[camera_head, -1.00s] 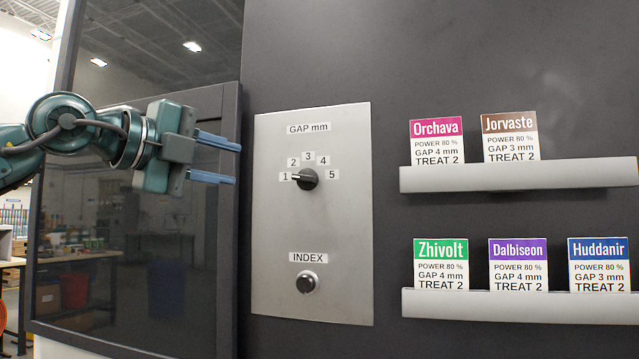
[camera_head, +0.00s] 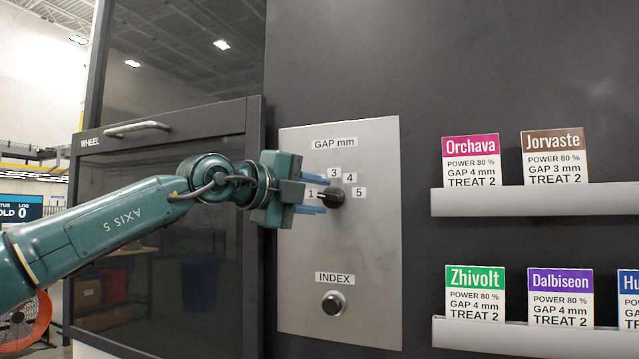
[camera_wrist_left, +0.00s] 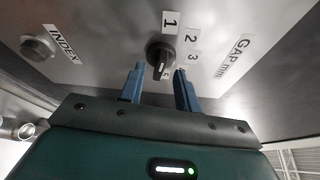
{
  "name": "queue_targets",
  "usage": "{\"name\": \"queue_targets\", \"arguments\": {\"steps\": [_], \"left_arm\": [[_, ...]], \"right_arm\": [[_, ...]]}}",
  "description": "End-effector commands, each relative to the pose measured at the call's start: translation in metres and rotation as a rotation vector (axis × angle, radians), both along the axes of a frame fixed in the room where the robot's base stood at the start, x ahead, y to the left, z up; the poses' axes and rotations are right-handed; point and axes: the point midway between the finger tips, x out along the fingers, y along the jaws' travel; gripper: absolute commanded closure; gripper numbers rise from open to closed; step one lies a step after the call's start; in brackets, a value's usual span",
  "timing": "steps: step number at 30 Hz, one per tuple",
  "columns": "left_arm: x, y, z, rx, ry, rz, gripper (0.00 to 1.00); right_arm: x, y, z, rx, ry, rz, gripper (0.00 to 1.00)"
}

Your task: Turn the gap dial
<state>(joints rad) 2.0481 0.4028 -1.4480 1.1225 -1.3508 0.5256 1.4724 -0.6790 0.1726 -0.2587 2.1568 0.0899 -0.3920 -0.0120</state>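The gap dial (camera_head: 333,197) is a black knob on a light metal panel (camera_head: 365,270), ringed by number labels under "GAP mm". In the head view its pointer appears toward the left, at 1. The 2 label is hidden there behind my gripper. My left gripper (camera_head: 316,196) is open and empty, with its blue fingers reaching toward the dial from the left, one above and one below its height. In the left wrist view the dial (camera_wrist_left: 160,55) lies just beyond the gap between the fingertips (camera_wrist_left: 160,72); contact cannot be told. My right gripper is out of view.
To the right, an upper shelf (camera_head: 535,200) and a lower shelf (camera_head: 535,337) hold several labelled cards. A dark glass door with a handle (camera_head: 137,129) stands left, behind my arm.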

Motion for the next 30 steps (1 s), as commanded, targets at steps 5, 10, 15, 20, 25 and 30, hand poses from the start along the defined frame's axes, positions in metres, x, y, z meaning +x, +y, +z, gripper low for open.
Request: {"name": "queue_targets", "arguments": {"steps": [5, 10, 15, 20, 25, 30], "left_arm": [[0.0081, -0.0079, -0.0012, 0.000, 0.001, 0.000, 0.67], [0.0087, -0.0087, -0.0020, 0.000, 0.001, 0.000, 0.67], [0.0086, -0.0085, -0.0019, 0.000, 0.001, 0.000, 0.73], [0.0085, -0.0083, -0.0017, 0.000, 0.001, 0.000, 0.86], [0.0084, -0.0083, -0.0017, 0.000, 0.001, 0.000, 1.00], [0.0084, -0.0082, -0.0019, 0.000, 0.001, 0.000, 1.00]], "right_arm": [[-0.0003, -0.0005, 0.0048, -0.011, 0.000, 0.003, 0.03], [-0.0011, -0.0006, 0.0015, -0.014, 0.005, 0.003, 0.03], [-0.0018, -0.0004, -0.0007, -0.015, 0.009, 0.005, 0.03], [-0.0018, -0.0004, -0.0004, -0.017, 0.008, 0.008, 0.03], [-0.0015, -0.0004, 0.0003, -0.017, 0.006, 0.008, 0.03], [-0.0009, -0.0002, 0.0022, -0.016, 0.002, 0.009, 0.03]]}}
